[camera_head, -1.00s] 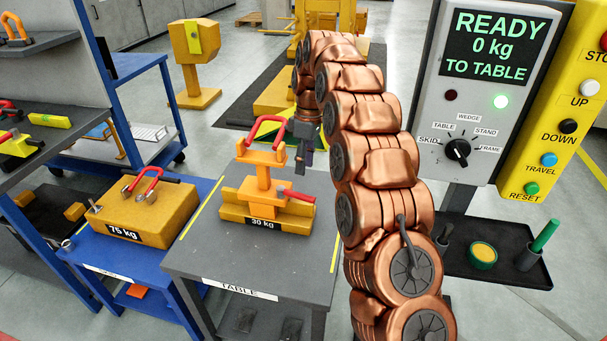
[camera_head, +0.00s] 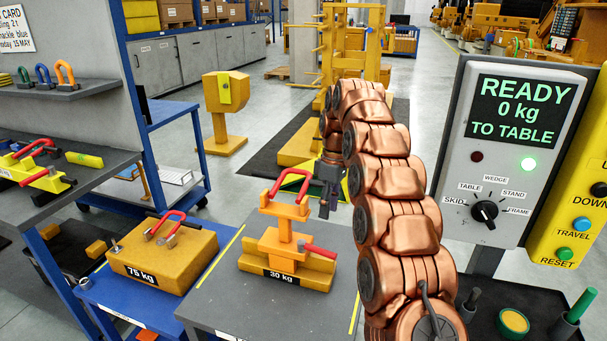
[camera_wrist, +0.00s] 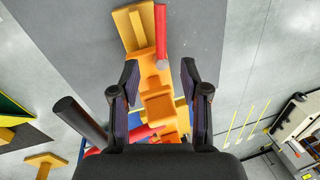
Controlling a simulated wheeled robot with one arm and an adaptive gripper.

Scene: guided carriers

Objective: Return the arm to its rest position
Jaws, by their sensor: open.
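My copper-coloured arm (camera_head: 395,180) rises in the middle of the head view and bends over at the top. My dark gripper (camera_head: 325,190) hangs from it, pointing down, just right of the orange 30 kg weight. In the wrist view my gripper (camera_wrist: 160,95) is open, with its two dark fingers apart and nothing held between them. The orange 30 kg weight (camera_head: 284,262) with a red shackle stands on the grey table and shows below the fingers in the wrist view (camera_wrist: 158,107).
The grey table (camera_head: 225,303) is left of my arm. A yellow 75 kg block (camera_head: 165,262) sits on a blue stand. A control panel (camera_head: 455,190) reading "READY 0 kg TO TABLE" stands close on the right, above a dark tray. Open floor lies behind the table.

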